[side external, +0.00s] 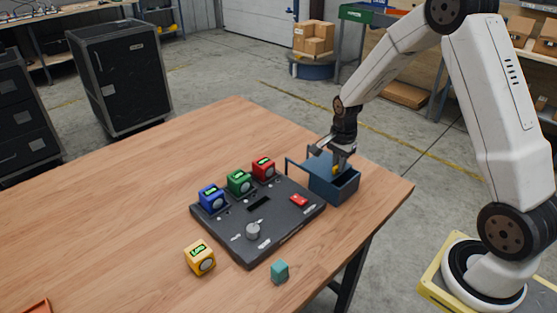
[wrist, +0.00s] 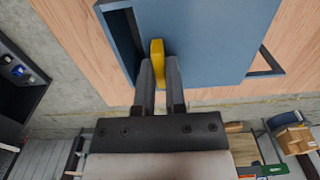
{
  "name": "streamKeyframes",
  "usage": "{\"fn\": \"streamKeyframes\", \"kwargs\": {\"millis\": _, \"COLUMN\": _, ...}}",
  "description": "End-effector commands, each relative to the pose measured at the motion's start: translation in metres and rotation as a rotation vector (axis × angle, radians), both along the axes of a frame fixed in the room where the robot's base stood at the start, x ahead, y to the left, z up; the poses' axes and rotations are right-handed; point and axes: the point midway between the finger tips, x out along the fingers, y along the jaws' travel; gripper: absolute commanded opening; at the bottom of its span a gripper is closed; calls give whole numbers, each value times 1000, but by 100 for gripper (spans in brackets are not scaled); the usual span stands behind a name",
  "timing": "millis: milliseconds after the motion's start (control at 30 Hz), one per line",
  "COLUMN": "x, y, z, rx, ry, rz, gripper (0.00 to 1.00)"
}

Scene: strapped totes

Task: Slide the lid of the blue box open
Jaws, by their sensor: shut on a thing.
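The blue box (side external: 335,190) stands near the right edge of the table, beside the dark panel. Its flat blue lid (wrist: 215,40) fills much of the wrist view. A dark gap (wrist: 123,40) shows at the lid's left side there, so the box is partly uncovered. A yellow handle (wrist: 157,60) stands up on the lid near that gap. My gripper (wrist: 160,75) is shut on the yellow handle, with one finger on each side. In the side view my gripper (side external: 339,163) hides part of the lid and most of the handle.
The dark panel (side external: 240,247) carries blue (side external: 211,198), green (side external: 240,182) and red (side external: 264,169) cubes, a knob and a red switch. A yellow cube (side external: 200,258) and a teal cube (side external: 280,271) lie in front. The table's left side (side external: 110,215) is mostly clear.

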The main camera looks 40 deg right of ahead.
Motion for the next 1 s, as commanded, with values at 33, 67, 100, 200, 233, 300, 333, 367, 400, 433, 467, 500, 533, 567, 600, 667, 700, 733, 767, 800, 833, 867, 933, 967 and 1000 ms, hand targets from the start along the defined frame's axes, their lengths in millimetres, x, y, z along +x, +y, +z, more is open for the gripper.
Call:
{"fn": "streamKeyframes", "kwargs": {"millis": 33, "x": 8, "y": -1, "z": 0, "rx": -2, "ry": -3, "rz": 0, "gripper": 0}}
{"fn": "streamKeyframes", "kwargs": {"millis": 67, "x": 12, "y": 0, "z": 0, "rx": -2, "ry": -2, "rz": 0, "gripper": 0}}
{"fn": "streamKeyframes", "kwargs": {"millis": 100, "x": 17, "y": -1, "z": 0, "rx": -2, "ry": -4, "rz": 1, "gripper": 0}}
{"fn": "streamKeyframes", "kwargs": {"millis": 200, "x": 29, "y": -1, "z": 0, "rx": -2, "ry": -3, "rz": 1, "gripper": 0}}
{"fn": "streamKeyframes", "kwargs": {"millis": 233, "x": 33, "y": -1, "z": 0, "rx": -2, "ry": -4, "rz": 1, "gripper": 0}}
{"fn": "streamKeyframes", "kwargs": {"millis": 300, "x": 41, "y": -1, "z": 0, "rx": -2, "ry": -4, "rz": 0, "gripper": 0}}
{"fn": "streamKeyframes", "kwargs": {"millis": 333, "x": 44, "y": -1, "z": 0, "rx": -2, "ry": -3, "rz": 0, "gripper": 0}}
{"fn": "streamKeyframes", "kwargs": {"millis": 367, "x": 47, "y": -1, "z": 0, "rx": -3, "ry": -4, "rz": 0, "gripper": 0}}
{"fn": "streamKeyframes", "kwargs": {"millis": 400, "x": 51, "y": -1, "z": 1, "rx": -3, "ry": -4, "rz": 0, "gripper": 0}}
{"fn": "streamKeyframes", "kwargs": {"millis": 433, "x": 54, "y": -1, "z": 1, "rx": -3, "ry": -4, "rz": 0, "gripper": 0}}
{"fn": "streamKeyframes", "kwargs": {"millis": 467, "x": 56, "y": -1, "z": 0, "rx": -3, "ry": -3, "rz": 0, "gripper": 0}}
{"fn": "streamKeyframes", "kwargs": {"millis": 500, "x": 58, "y": -1, "z": 0, "rx": -2, "ry": -2, "rz": 0, "gripper": 0}}
{"fn": "streamKeyframes", "kwargs": {"millis": 533, "x": 59, "y": -1, "z": 1, "rx": -3, "ry": -3, "rz": 0, "gripper": 0}}
{"fn": "streamKeyframes", "kwargs": {"millis": 567, "x": 60, "y": -1, "z": 1, "rx": -3, "ry": -3, "rz": 0, "gripper": 0}}
{"fn": "streamKeyframes", "kwargs": {"millis": 600, "x": 61, "y": -1, "z": 1, "rx": -3, "ry": -4, "rz": 0, "gripper": 0}}
{"fn": "streamKeyframes", "kwargs": {"millis": 667, "x": 61, "y": -1, "z": 1, "rx": -3, "ry": -4, "rz": 0, "gripper": 0}}
{"fn": "streamKeyframes", "kwargs": {"millis": 700, "x": 61, "y": -1, "z": 1, "rx": -3, "ry": -4, "rz": 0, "gripper": 0}}
{"fn": "streamKeyframes", "kwargs": {"millis": 733, "x": 61, "y": -1, "z": 1, "rx": -3, "ry": -4, "rz": 0, "gripper": 0}}
{"fn": "streamKeyframes", "kwargs": {"millis": 767, "x": 61, "y": -1, "z": 1, "rx": -3, "ry": -4, "rz": 0, "gripper": 0}}
{"fn": "streamKeyframes", "kwargs": {"millis": 800, "x": 61, "y": -1, "z": 1, "rx": -3, "ry": -3, "rz": 0, "gripper": 0}}
{"fn": "streamKeyframes", "kwargs": {"millis": 833, "x": 61, "y": -1, "z": 1, "rx": -3, "ry": -3, "rz": 0, "gripper": 0}}
{"fn": "streamKeyframes", "kwargs": {"millis": 867, "x": 61, "y": -1, "z": 1, "rx": -3, "ry": -3, "rz": 0, "gripper": 0}}
{"fn": "streamKeyframes", "kwargs": {"millis": 933, "x": 61, "y": -1, "z": 1, "rx": -3, "ry": -3, "rz": 0, "gripper": 30}}
{"fn": "streamKeyframes", "kwargs": {"millis": 967, "x": 61, "y": 0, "z": 1, "rx": -3, "ry": -3, "rz": 0, "gripper": 39}}
{"fn": "streamKeyframes", "kwargs": {"millis": 1000, "x": 61, "y": 0, "z": 1, "rx": -2, "ry": -3, "rz": 0, "gripper": 50}}
